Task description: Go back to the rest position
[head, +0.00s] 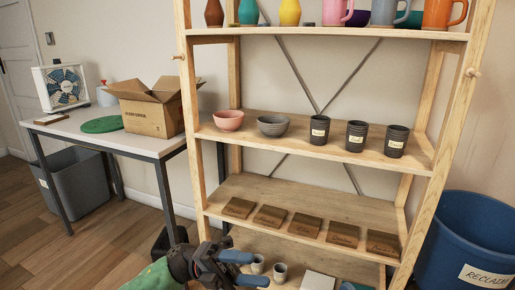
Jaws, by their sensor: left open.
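My left gripper (258,270) shows at the bottom centre, in front of the lower shelves of the wooden rack. Its two blue fingers are apart and point to the right, with nothing seen held between them. The green part of my left arm comes in from the bottom left. Two small pale cups on the bottom shelf, one of them this left cup (257,264), show just behind and beside the fingers.
The wooden rack (195,150) holds pots, mugs, bowls, dark cups and several brown tiles. A white table (60,127) with an open cardboard box (150,115) stands left. A blue bin (455,235) stands right, a grey bin (75,180) under the table. Floor at lower left is clear.

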